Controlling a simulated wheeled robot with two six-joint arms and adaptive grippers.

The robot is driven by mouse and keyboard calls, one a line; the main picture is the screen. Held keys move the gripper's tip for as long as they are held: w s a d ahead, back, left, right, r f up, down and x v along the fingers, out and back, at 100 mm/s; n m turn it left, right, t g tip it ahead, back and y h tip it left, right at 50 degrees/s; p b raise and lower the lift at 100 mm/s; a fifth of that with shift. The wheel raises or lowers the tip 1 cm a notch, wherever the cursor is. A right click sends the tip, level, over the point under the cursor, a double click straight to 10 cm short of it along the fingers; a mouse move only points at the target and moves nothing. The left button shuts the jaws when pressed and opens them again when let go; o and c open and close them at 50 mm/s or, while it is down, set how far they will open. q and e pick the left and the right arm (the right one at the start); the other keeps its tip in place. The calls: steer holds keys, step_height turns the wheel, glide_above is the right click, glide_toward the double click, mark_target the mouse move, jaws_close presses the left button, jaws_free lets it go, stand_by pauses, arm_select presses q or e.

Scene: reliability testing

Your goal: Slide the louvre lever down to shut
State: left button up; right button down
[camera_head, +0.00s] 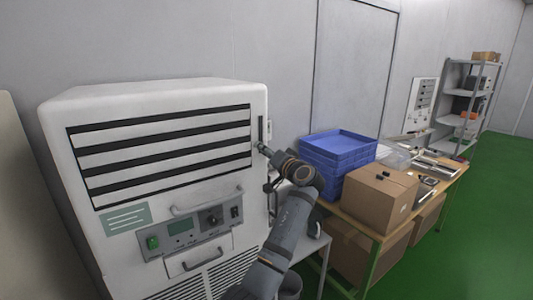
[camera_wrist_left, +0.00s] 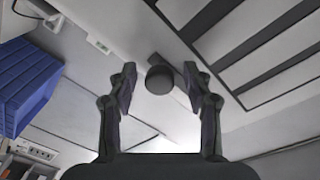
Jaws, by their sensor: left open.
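The white cabinet (camera_head: 85,120) has a louvre panel (camera_head: 160,150) of light slats with dark gaps between them. A narrow dark vertical lever slot (camera_head: 261,128) is to the right of the panel. My left gripper (camera_head: 262,148) is at the lower part of this slot, and it hides the lever there. In the left wrist view, the lever's round dark knob (camera_wrist_left: 160,77) lies between the two open fingers of my left gripper (camera_wrist_left: 160,82). Gaps show on both sides of the knob. The louvre slats (camera_wrist_left: 250,50) are at the upper right there. My right gripper is out of view.
A control panel (camera_head: 190,233) with a green switch and handles is below the louvres. To the right, stacked blue trays (camera_head: 340,146) and a cardboard box (camera_head: 378,196) stand on a workbench. Green floor (camera_head: 485,215) is open at far right.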

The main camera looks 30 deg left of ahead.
arm_select(q)
steer(key=shift+d, duration=0.1)
steer(key=v, duration=0.7)
steer(key=shift+s, duration=0.1)
steer(key=shift+d, duration=0.1)
